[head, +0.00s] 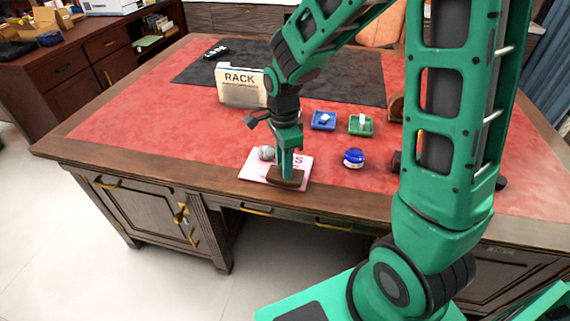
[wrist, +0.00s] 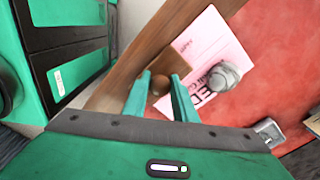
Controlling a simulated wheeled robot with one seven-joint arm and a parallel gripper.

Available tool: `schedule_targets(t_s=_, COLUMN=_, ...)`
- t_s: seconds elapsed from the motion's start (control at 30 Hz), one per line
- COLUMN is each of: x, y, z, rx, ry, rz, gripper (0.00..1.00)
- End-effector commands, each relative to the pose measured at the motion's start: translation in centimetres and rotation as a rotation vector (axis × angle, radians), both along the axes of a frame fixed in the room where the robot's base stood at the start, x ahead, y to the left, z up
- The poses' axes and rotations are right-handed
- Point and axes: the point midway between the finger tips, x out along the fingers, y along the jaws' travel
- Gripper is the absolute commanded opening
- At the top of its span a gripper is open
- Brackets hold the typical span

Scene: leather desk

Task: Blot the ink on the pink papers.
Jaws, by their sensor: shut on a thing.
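My gripper (head: 288,168) points down and is shut on the knob of a brown wooden blotter (head: 285,179). The knob (wrist: 160,85) shows between the fingers in the wrist view. The blotter is at the paper's front right part; I cannot tell whether it touches it. No ink mark is clear to me.
A blue tray (head: 320,126) and a green tray (head: 361,131), each with a small white thing, stand behind. A blue-topped round jar (head: 354,159) is to the right. A holder marked RACK (head: 240,88) stands at the dark mat (head: 330,83). My arm hides part of the right side.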

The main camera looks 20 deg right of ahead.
Motion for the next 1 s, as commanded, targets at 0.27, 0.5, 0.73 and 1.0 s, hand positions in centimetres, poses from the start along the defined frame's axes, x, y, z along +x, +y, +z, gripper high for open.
schedule_targets(t_s=0.27, x=0.7, y=0.9, z=-0.2, rx=-0.118, ry=0.09, rz=0.004, gripper=0.04)
schedule_targets(t_s=0.5, x=0.6, y=0.8, z=-0.1, rx=-0.138, ry=0.105, rz=-0.001, gripper=0.04)
schedule_targets(t_s=0.73, x=0.1, y=0.0, z=-0.1, rx=-0.031, ry=0.025, rz=-0.002, gripper=0.04)
schedule_targets(t_s=1.0, x=-0.2, y=-0.3, z=0.0, rx=0.03, ry=-0.024, rz=-0.002, gripper=0.04)
